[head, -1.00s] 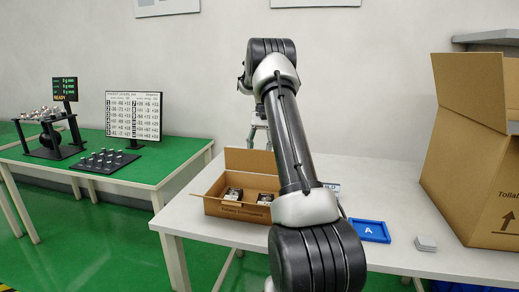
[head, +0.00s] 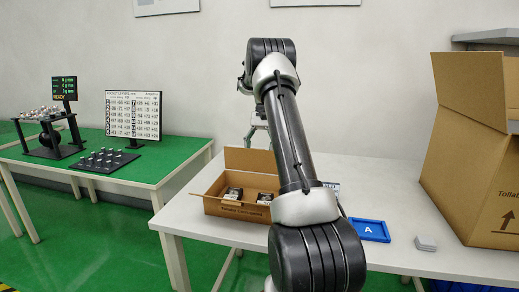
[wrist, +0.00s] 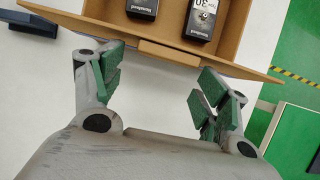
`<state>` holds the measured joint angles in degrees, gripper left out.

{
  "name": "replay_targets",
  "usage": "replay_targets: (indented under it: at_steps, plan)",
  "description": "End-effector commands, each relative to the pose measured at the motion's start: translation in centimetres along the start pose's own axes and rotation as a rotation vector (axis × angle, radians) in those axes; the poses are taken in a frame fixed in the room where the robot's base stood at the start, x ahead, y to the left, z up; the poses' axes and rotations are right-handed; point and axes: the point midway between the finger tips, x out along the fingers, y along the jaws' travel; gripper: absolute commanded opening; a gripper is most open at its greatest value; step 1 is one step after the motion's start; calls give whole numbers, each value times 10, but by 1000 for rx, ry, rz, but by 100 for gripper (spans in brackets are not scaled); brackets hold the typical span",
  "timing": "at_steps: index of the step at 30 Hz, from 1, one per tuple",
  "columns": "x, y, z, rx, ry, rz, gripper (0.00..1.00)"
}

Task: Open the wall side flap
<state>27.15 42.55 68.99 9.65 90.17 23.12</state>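The open cardboard box (head: 230,211) stands on the white table, left of my arm in the head view. Its wall side flap (head: 245,161) stands raised at the back of the box. In the wrist view this flap (wrist: 235,68) shows as a thin slanted brown strip just beyond my fingers. My gripper (wrist: 160,66) is open and empty, its green-padded fingers spread on the wall side of the box. I cannot tell whether a finger touches the flap. My arm hides the right part of the box in the head view.
A large carton (head: 470,170) stands at the table's right. A green table (head: 110,180) stands to the left.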

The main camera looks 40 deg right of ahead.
Motion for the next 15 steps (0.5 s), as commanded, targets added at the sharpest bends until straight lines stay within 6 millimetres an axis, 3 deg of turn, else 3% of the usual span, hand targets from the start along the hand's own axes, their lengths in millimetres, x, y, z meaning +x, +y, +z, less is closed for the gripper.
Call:
replay_targets:
  at_steps: [8, 11, 15]
  plan:
    - [-4, -1, 0, -1, 2, -1, 75]
    - [-15, -1, -1, -1, 3, -2, 75]
    - [-45, -1, -1, -1, 5, -3, 75]
